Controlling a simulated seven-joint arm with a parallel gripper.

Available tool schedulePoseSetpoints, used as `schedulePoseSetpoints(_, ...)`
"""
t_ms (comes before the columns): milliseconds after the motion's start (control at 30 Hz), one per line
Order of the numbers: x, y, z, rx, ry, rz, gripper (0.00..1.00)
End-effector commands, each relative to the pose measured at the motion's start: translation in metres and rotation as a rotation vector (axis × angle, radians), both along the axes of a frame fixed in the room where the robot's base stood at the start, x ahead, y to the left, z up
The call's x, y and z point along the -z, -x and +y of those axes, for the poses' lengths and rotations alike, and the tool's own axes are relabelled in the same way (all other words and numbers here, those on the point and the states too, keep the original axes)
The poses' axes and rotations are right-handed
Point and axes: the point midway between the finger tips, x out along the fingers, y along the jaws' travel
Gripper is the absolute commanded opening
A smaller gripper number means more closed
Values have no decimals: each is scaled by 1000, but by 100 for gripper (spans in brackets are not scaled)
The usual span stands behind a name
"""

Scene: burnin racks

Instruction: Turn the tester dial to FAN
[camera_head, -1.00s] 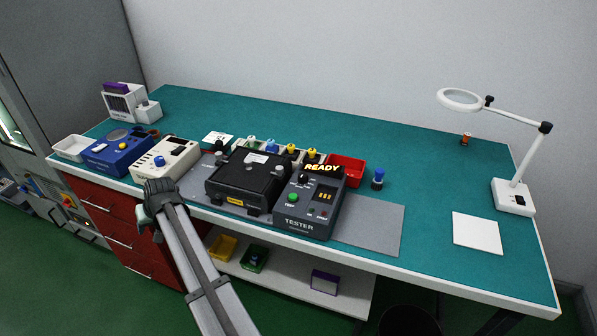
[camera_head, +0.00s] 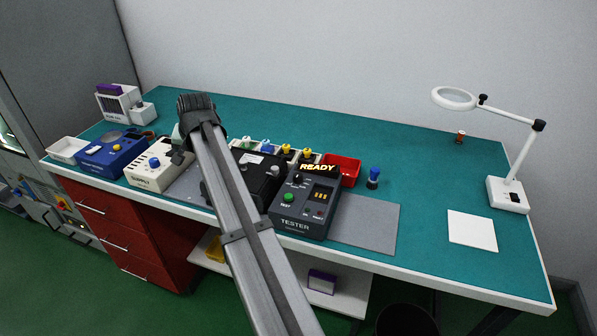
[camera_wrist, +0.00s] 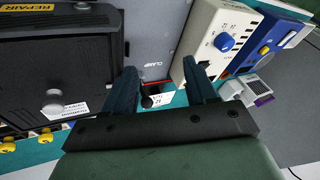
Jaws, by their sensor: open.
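The tester (camera_head: 305,211) is a dark grey box with a lit READY display. In the head view it stands at the front of the bench, right of the black fixture. Its black dial (camera_head: 297,179) sits on its upper left face, above a green button; the dial's setting is too small to read. My gripper (camera_head: 181,154) is left of the tester, over the bench between the cream box and the black fixture. In the wrist view my gripper (camera_wrist: 161,86) is open, its fingers apart with nothing held between them. The tester does not show in the wrist view.
The black fixture (camera_wrist: 55,75) lies between my gripper and the tester, partly hidden by my arm. A cream box (camera_head: 150,177) with a blue knob and a blue box (camera_head: 108,158) stand left. A red bin (camera_head: 345,168) is behind the tester. The right bench is mostly clear.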

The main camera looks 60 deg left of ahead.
Motion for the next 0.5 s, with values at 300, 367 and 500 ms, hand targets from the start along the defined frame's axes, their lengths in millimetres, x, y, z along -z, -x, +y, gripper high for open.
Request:
schedulePoseSetpoints(300, -59, -187, -86, 677, 315, 94, 56)
schedulePoseSetpoints(367, -68, -210, -102, 781, 357, 102, 56)
schedulePoseSetpoints(500, -83, -245, -130, 961, 423, 114, 56)
